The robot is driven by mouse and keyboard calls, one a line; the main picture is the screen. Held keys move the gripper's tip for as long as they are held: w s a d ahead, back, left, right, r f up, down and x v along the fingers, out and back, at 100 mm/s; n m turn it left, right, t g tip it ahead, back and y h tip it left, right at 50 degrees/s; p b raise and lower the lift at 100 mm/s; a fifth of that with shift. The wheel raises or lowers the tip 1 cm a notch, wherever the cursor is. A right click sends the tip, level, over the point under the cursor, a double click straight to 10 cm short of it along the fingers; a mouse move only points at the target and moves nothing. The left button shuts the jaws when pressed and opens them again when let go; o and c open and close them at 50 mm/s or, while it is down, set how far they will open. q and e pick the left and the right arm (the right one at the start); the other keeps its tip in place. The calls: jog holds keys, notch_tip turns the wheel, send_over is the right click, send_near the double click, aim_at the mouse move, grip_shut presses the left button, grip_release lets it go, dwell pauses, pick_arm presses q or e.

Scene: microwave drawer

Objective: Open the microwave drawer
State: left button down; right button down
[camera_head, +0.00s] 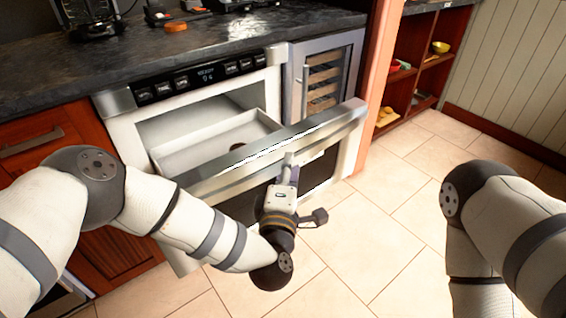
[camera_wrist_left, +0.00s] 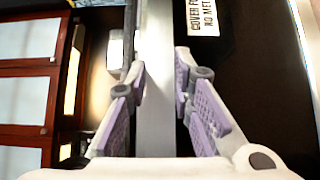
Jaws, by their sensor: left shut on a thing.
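The microwave drawer (camera_head: 214,140) is pulled partly out of the white microwave body (camera_head: 200,100), and its pale inner tray shows. Its long metal handle (camera_head: 240,160) runs across the front of the drawer. My left gripper (camera_head: 289,165) is at the middle of this handle. In the left wrist view, the purple-padded fingers (camera_wrist_left: 163,90) stand on either side of the metal handle bar, shut on it. My right arm shows at the right of the head view, but its gripper is out of view.
A dark countertop (camera_head: 60,70) lies above the microwave. A wine cooler (camera_head: 325,75) stands to its right, and red-brown shelves (camera_head: 415,85) are further right. The tiled floor (camera_head: 385,235) in front is clear between my arms.

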pick_arm(q)
jog(key=shift+s+d, duration=0.35)
jog(key=shift+s, duration=0.15)
jog(key=c, duration=1.4)
grip_release()
jog(key=shift+s, duration=0.1)
jog(key=s+a, duration=0.2)
jog(key=s, duration=0.9)
jog(key=shift+s, duration=0.3)
